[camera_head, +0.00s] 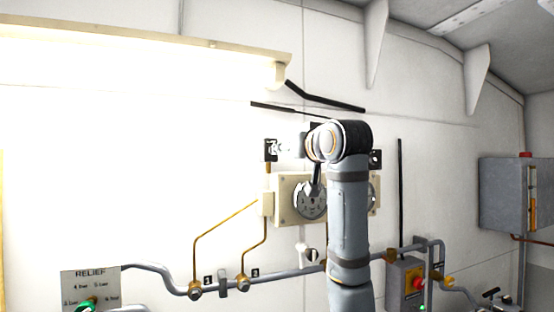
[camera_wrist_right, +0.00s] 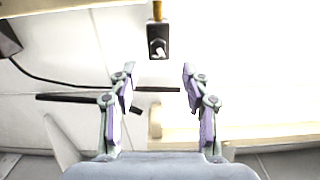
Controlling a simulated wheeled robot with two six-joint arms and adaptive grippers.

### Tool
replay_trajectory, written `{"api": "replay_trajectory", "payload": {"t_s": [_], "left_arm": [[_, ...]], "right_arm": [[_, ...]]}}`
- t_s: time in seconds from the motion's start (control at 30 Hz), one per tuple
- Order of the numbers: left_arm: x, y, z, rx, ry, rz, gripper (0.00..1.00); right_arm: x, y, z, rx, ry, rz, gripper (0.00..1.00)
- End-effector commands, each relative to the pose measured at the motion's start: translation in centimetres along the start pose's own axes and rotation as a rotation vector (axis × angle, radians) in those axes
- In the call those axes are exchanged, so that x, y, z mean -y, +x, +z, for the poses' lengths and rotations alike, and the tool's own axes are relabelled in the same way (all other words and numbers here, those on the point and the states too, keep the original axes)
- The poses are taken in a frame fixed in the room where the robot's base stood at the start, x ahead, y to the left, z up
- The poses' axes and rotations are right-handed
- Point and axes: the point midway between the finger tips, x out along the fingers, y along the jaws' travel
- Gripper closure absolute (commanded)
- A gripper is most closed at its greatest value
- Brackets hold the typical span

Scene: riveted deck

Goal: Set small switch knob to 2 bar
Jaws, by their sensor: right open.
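A cream wall box (camera_head: 288,184) carries a grey dial (camera_head: 309,203) with markings too small to read, partly hidden by my right arm. Below it is a small black-and-white knob (camera_head: 312,256); its setting is unclear. A RELIEF plate (camera_head: 90,275) at lower left bears bar labels and a green knob (camera_head: 86,306) cut by the frame edge. My right gripper (camera_wrist_right: 158,72) is open and empty in the wrist view, with a black toggle switch (camera_wrist_right: 158,42) beyond its fingertips. In the head view its fingers are mostly hidden by my wrist. My left gripper is not in view.
The toggle switch (camera_head: 271,150) is left of my wrist. A bright lamp (camera_head: 200,45) spans the upper left. Grey pipes (camera_head: 290,273) run below the box. A red-knobbed box (camera_head: 408,283) and a grey cabinet (camera_head: 505,195) are at right.

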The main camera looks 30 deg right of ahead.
Motion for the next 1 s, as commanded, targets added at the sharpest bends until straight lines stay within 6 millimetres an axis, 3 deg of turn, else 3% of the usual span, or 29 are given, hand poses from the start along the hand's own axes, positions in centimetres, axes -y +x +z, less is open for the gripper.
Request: {"api": "replay_trajectory", "payload": {"t_s": [0.07, 0.23, 0.7, 1.0], "left_arm": [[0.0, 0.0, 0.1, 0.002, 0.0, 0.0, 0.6], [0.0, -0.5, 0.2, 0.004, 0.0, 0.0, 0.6], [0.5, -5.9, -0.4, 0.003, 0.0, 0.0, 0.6], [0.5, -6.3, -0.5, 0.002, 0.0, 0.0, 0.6]], "right_arm": [[-0.3, -0.5, -0.9, -0.013, 0.009, 0.0, 0.52], [-0.3, 0.0, -1.2, -0.013, 0.009, 0.0, 0.52], [-0.3, 8.6, -1.6, -0.012, 0.009, 0.0, 0.52], [-0.3, 10.0, -1.1, -0.015, 0.009, 0.0, 0.52]]}}
